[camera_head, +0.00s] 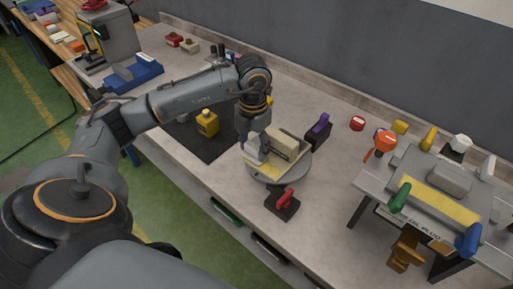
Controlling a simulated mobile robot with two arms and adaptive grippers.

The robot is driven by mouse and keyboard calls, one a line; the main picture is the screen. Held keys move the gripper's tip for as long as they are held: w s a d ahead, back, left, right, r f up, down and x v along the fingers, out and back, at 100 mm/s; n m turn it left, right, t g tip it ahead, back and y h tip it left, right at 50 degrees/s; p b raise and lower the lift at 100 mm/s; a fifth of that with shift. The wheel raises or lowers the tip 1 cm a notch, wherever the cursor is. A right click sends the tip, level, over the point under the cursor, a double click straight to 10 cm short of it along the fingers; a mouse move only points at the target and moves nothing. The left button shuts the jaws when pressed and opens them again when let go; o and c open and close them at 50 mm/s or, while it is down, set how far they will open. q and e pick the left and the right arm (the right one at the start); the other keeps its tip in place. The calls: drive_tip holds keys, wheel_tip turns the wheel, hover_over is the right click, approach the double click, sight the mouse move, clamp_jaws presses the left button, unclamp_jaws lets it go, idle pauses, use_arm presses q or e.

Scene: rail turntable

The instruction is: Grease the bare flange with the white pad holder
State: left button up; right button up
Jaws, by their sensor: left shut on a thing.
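My left gripper (254,139) reaches down over the round grey turntable (297,176) in the middle of the bench. It is shut on a white piece (255,152), which looks like the white pad holder. The holder is low over the near left side of the workpiece (288,144), a pale block shape on the turntable. A pale yellow strip (264,168) shows along the near side of the workpiece. I cannot tell whether the pad touches the flange, and its underside is hidden. My right gripper is not in view.
A red-handled dark block (283,203) stands in front of the turntable, and a purple-handled one (319,130) behind it. A yellow bottle (207,122) stands on a dark mat (205,147). A grey stand (432,188) with coloured handles fills the right. Bare bench lies between.

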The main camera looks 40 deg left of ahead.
use_arm(q)
drive_tip(key=shift+d, duration=0.1)
drive_tip(key=shift+s+d+f, duration=0.1)
drive_tip(key=shift+s+d, duration=0.05)
drive_tip(key=shift+d, duration=0.8)
drive_tip(key=shift+d, duration=0.15)
drive_tip(key=shift+d, duration=0.85)
drive_tip(key=shift+d+r, duration=0.2)
drive_tip(key=shift+d, duration=0.8)
drive_tip(key=shift+s+d, duration=0.1)
